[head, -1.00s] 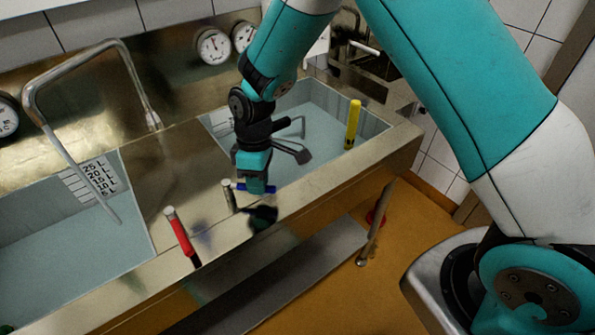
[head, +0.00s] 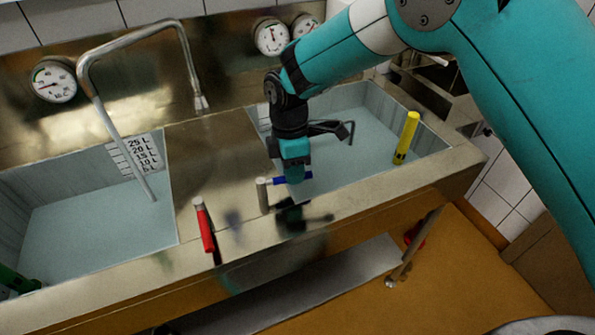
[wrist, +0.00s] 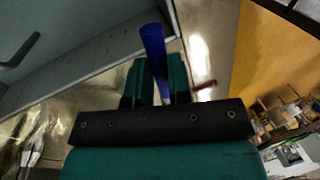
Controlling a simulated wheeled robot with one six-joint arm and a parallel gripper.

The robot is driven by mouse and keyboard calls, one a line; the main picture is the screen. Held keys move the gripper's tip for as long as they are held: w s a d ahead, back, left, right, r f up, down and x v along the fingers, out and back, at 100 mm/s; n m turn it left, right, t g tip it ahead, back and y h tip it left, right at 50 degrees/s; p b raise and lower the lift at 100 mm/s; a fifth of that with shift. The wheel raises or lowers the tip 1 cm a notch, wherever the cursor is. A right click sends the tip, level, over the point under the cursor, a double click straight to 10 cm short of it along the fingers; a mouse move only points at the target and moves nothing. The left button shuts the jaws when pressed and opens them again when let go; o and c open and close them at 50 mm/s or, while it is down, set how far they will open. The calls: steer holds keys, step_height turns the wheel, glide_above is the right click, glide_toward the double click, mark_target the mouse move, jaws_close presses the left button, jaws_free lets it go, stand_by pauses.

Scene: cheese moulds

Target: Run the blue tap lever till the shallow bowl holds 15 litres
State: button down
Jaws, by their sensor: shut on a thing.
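The blue tap lever (head: 280,181) sticks out sideways from a short metal post on the front ledge. My gripper (head: 295,177) is shut on it from above. In the wrist view the blue lever (wrist: 153,45) runs between the two teal fingers (wrist: 157,80). Two sunken basins are in view, and I cannot tell which is the shallow bowl. The left basin (head: 60,170) has a litre scale (head: 140,153) marked up to 25 L. The right basin (head: 370,170) is partly hidden by my arm. Both have a pale blue-grey surface; I cannot read a water level.
A red lever (head: 204,225) stands left of the blue one. A yellow handle (head: 406,138) stands at the right basin. A bent pipe (head: 130,40) arches over the left basin. Dials (head: 271,37) line the back wall.

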steer(key=shift+a, duration=0.1)
steer(key=c, duration=1.1)
jaws_free()
steer(key=shift+o, duration=0.2)
steer(key=shift+r, duration=0.1)
steer(key=w+r, duration=0.3)
steer(key=r, duration=1.4)
steer(key=shift+w+a+b, duration=0.15)
steer(key=shift+a+b, duration=0.2)
steer(key=shift+a, duration=0.1)
